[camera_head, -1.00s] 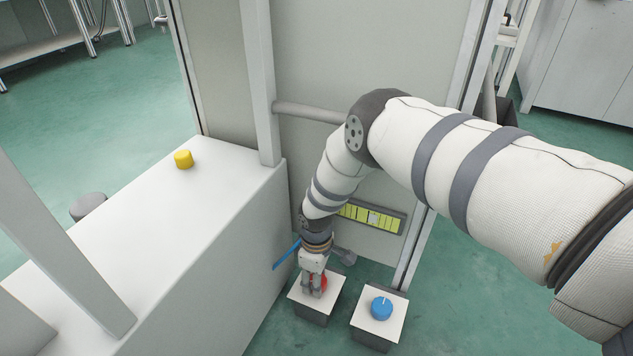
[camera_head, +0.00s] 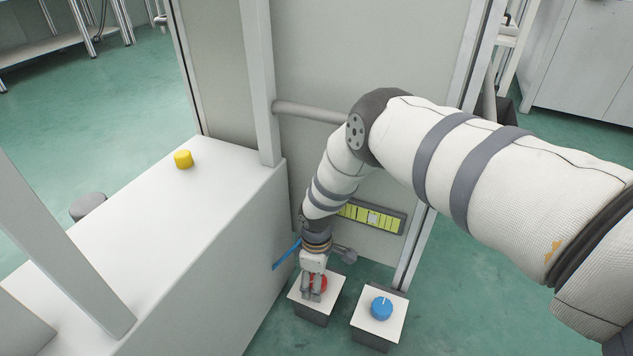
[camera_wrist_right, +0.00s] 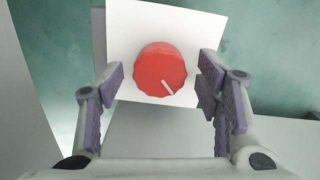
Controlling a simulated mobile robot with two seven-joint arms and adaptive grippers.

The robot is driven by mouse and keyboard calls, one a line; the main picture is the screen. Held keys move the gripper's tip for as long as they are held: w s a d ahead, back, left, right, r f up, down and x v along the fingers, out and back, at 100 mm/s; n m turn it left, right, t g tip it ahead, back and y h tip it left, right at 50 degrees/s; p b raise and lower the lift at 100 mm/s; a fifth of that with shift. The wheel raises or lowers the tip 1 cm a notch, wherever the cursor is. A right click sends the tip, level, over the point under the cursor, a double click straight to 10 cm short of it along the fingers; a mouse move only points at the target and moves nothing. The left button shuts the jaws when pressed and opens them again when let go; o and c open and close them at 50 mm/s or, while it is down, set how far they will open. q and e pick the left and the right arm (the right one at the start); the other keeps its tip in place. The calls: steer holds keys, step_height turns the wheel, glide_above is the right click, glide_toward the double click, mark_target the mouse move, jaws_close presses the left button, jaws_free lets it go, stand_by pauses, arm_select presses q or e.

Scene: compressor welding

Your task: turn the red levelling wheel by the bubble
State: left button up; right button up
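The red levelling wheel (camera_head: 320,283) sits on a white-topped block on the floor, partly hidden by my right gripper (camera_head: 312,294). In the right wrist view the wheel (camera_wrist_right: 160,66) lies between the two fingers, its white mark pointing to the lower right. The right gripper (camera_wrist_right: 160,83) is open, with a visible gap on each side of the wheel. The level (camera_head: 371,216), a yellow-green strip in a grey frame, is on the panel behind; my forearm hides its left end. I cannot make out the bubble clearly. My left gripper is not in view.
A blue wheel (camera_head: 382,307) stands on a similar block just to the right. A long white bench (camera_head: 150,240) with a yellow knob (camera_head: 183,159) is at the left. A blue bar (camera_head: 286,255) and a grey knob (camera_head: 344,255) are close to the right gripper.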

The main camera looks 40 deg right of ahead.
step_height(320, 180, up, 12)
stand_by(0.5)
stand_by(0.4)
